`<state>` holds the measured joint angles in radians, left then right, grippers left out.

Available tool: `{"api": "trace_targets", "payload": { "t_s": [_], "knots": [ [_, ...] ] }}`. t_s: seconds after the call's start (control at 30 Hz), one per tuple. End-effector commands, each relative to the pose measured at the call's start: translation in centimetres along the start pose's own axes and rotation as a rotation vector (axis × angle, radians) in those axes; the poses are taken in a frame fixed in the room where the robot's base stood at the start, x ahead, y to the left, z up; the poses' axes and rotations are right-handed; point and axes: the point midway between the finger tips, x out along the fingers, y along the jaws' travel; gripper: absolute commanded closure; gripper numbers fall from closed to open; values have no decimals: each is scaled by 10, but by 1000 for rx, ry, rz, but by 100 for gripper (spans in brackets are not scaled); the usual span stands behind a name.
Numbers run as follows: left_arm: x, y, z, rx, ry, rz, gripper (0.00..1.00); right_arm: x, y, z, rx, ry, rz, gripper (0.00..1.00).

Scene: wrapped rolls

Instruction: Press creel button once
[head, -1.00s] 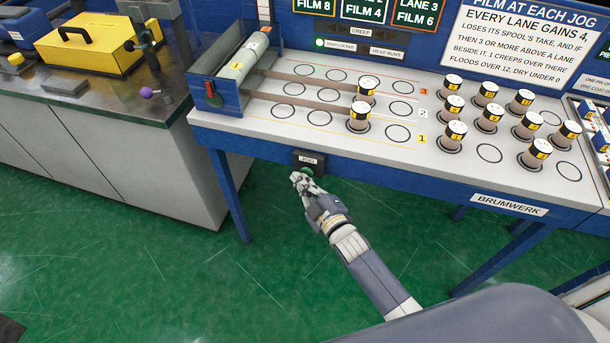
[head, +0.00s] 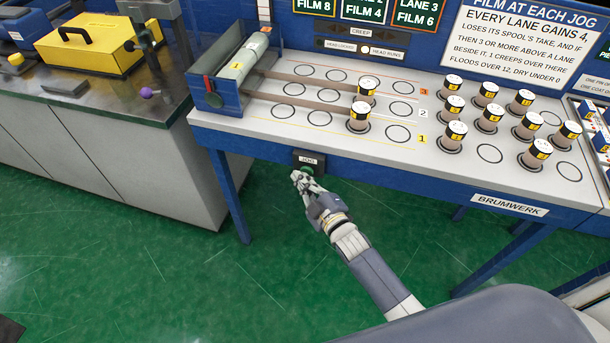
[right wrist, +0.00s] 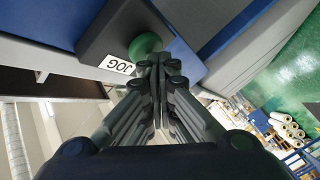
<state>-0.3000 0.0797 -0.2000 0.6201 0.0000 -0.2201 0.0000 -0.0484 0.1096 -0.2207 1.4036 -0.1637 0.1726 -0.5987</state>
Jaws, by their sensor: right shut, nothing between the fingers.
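The button is a green round cap (right wrist: 147,45) on a dark box (head: 298,156) labelled JOG, fixed to the front edge of the blue-framed table. The cap also shows in the head view (head: 307,170), partly behind my fingers. My right gripper (head: 301,178) is shut and empty, its fingertips right at the green cap. In the right wrist view the closed fingertips (right wrist: 158,62) lie just below the cap and overlap its lower edge; I cannot tell whether they touch. My left gripper is not in view.
Several wrapped rolls (head: 456,131) stand on the white table top (head: 300,133) above. A lamp panel (head: 362,48) reads HEAD LOCKED and HEAD RUNS; the HEAD RUNS lamp is lit white. A bench with a yellow case (head: 92,52) stands left. The green floor below the table is open.

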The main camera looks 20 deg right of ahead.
Motion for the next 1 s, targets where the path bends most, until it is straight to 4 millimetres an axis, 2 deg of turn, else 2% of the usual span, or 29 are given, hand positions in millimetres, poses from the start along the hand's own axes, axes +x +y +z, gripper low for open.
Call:
{"api": "trace_targets", "payload": {
  "t_s": [0.4, 0.77, 1.0],
  "knots": [
    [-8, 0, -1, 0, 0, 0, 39, -16, -11, -11, 1, -1, 0, 100],
    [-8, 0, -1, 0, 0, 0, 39, -18, -13, -12, 0, -1, 0, 100],
    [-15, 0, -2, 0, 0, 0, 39, -32, -23, -23, 3, -2, -1, 100]
  ]
}}
